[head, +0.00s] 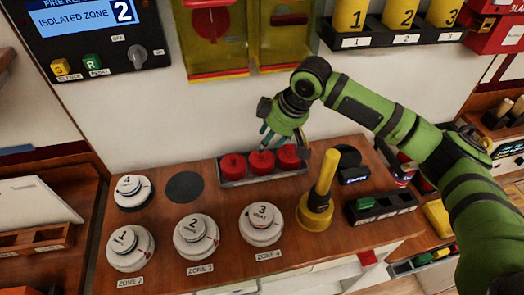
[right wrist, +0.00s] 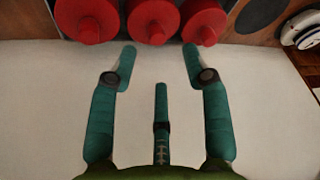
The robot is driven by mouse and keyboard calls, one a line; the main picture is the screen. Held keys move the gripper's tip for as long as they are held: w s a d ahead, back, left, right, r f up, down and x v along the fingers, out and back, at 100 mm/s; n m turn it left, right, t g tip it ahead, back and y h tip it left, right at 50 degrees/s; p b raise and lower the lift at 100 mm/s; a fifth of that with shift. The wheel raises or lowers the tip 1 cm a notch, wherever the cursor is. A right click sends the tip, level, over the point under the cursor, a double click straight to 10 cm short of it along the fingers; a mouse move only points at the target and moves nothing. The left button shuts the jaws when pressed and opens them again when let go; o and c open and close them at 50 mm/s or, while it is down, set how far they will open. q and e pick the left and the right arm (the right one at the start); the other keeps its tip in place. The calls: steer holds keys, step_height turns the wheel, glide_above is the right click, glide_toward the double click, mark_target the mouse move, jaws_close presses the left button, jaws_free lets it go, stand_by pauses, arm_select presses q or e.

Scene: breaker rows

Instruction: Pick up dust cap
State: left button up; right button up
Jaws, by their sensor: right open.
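Three red dust caps stand in a row in a dark tray (head: 264,178) at the back of the wooden bench: the left cap (head: 232,166), the middle cap (head: 262,163) and the right cap (head: 288,156). My right gripper (head: 282,138) is just above and behind the row, fingers open and empty. In the right wrist view, the open fingers (right wrist: 160,52) point toward the caps, with the middle cap (right wrist: 153,18) roughly between their line and the other two to either side. The fingertips appear apart from the caps. My left gripper is not in view.
Several white detectors, including one marked 2 (head: 195,236), stand on the bench. A yellow tool (head: 318,200) stands upright right of the caps. A black slotted holder (head: 380,207) is farther right. A control panel (head: 92,35) and yellow covers (head: 215,40) are on the wall behind.

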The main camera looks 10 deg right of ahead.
mark_target(264, 153)
steer(key=x, duration=0.2)
steer(key=p+x, duration=0.1)
steer(key=x, duration=0.1)
steer(key=shift+s+d+f, duration=0.1)
steer(key=shift+s+f, duration=0.1)
steer(key=shift+f, duration=0.05)
steer(key=shift+w+f+p, duration=0.2)
steer(key=shift+f+p, duration=0.1)
steer(key=shift+f, duration=0.2)
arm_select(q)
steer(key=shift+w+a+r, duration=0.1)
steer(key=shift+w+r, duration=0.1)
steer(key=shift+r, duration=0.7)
arm_select(e)
jaws_close()
